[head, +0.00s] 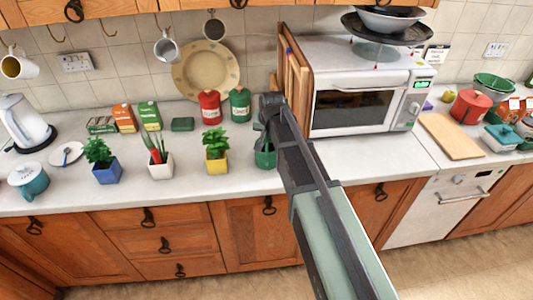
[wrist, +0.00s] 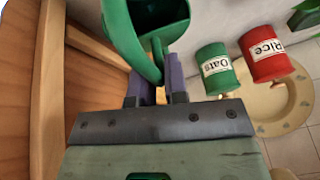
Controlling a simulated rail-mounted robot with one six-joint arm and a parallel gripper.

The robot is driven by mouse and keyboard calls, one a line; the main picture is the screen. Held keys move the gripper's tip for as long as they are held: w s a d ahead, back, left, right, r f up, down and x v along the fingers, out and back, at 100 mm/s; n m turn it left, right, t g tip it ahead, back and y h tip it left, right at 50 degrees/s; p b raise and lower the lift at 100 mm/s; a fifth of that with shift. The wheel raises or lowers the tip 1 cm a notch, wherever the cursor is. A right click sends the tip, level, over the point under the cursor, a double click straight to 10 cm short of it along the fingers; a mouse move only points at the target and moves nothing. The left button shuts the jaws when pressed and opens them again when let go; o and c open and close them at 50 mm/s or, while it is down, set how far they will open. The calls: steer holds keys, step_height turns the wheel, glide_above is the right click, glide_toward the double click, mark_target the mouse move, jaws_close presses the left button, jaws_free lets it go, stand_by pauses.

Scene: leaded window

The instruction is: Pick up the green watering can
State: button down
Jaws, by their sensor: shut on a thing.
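The green watering can (head: 265,157) is at the right end of the plant row in the head view, partly hidden by my arm. I cannot tell whether it touches the worktop. In the wrist view the can (wrist: 118,32) fills the top middle, with its open top showing and its curved handle coming down toward me. My gripper (wrist: 157,84) is shut on the handle, one purple finger on each side of it. In the head view my gripper (head: 267,126) is above the can, its fingertips hard to make out.
A plant in a yellow pot (head: 217,163) stands left of the can. Red (head: 210,107) and green (head: 240,104) canisters stand behind it. Upright wooden boards (head: 293,72) and a microwave (head: 362,90) are close on the right. The worktop front (head: 130,200) is clear.

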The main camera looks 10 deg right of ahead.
steer(key=shift+r, duration=0.15)
step_height(320, 180, up, 20)
steer(key=p, duration=2)
steer(key=shift+f, duration=0.2)
